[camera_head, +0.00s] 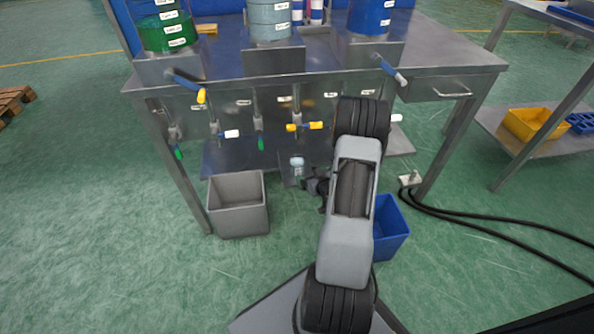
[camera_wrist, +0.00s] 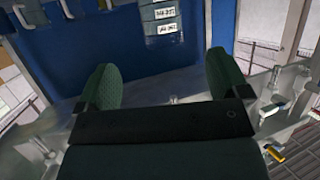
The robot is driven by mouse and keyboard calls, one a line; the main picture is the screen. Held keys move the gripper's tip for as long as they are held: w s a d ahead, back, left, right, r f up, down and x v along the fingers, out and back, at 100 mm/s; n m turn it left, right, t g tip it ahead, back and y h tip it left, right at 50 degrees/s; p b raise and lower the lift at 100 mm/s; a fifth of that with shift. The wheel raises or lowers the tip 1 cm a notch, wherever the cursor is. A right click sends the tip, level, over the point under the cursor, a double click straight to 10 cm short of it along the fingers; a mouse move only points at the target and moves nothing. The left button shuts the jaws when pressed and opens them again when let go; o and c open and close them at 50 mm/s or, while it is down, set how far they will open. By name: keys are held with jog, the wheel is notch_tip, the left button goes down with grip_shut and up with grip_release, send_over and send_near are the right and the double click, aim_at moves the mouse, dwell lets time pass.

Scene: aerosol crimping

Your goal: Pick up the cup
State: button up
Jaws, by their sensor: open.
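A small pale, bluish cup-like thing (camera_head: 297,162) stands on a dark plate (camera_head: 290,181) at the front of the low shelf, under the steel bench. It is too small to tell for sure that it is the cup. My gripper (camera_head: 312,185) is just to the right of it and nearer to me, partly hidden by my arm. In the wrist view my gripper (camera_wrist: 160,72) has two green fingers wide apart with nothing between them. The cup cannot be made out in the wrist view.
The steel bench (camera_head: 440,56) carries labelled tanks, one green (camera_head: 167,25), with coloured valve handles hanging below its front. A grey bin (camera_head: 238,203) stands left of my arm and a blue bin (camera_head: 391,233) right. Black hoses (camera_head: 480,216) cross the floor at right.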

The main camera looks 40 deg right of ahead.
aim_at(301, 168)
jog(key=b+x, duration=0.1)
jog(key=x, duration=0.4)
jog(key=shift+w+f, duration=0.15)
jog(key=shift+w, duration=0.2)
jog(key=b+x, duration=0.3)
jog(key=x, duration=0.1)
jog(key=shift+w+f, duration=0.15)
jog(key=shift+f, duration=0.05)
jog(key=shift+w+d+f, duration=0.1)
jog(key=shift+w, duration=0.45)
jog(key=c, duration=1.2)
